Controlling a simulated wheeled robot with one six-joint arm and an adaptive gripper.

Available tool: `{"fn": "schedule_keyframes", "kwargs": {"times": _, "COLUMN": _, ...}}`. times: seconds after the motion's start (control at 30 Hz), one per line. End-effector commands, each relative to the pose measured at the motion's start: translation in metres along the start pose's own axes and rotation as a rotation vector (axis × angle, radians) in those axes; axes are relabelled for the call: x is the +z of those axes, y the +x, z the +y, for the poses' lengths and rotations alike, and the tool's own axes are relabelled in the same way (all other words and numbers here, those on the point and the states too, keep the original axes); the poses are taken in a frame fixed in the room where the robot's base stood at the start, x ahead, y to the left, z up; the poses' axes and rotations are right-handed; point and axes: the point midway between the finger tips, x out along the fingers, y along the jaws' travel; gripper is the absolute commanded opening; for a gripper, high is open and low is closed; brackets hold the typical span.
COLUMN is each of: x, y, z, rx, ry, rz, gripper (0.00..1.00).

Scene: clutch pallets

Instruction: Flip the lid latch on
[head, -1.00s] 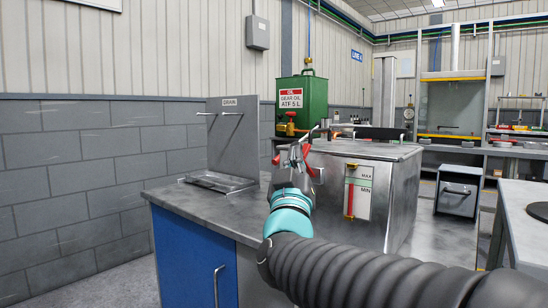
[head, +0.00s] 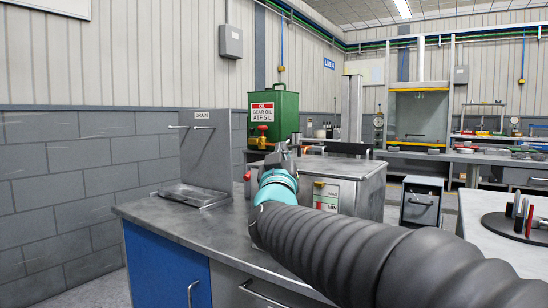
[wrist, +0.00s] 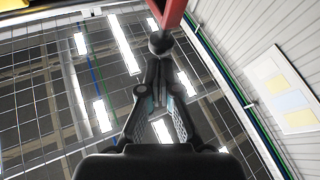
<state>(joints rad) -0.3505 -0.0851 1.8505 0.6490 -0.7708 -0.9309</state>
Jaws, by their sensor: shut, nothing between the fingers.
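The metal tank (head: 370,191) stands on the grey bench, with its flat lid (head: 330,164) lying on top. In the head view my gripper (head: 290,150) is at the tank's near left edge, around lid height, and hides that corner. I cannot make out the latch there. In the wrist view my gripper (wrist: 160,55) is shut and empty, pointing up toward the ceiling. A red bar (wrist: 171,14) crosses just beyond the fingertips; I cannot tell whether it is the latch or whether they touch.
A green gear oil can (head: 276,110) stands behind the tank. A drain panel (head: 207,150) rises from the bench (head: 165,220) at left, near the grey block wall. A round dark stand (head: 515,228) is on the table at right.

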Motion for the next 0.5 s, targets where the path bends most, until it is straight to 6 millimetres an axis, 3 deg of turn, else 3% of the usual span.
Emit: {"fn": "schedule_keyframes", "kwargs": {"times": 0.5, "x": 0.0032, "y": 0.0081, "z": 0.0044, "rx": 0.001, "ry": -0.001, "rz": -0.001, "gripper": 0.00}}
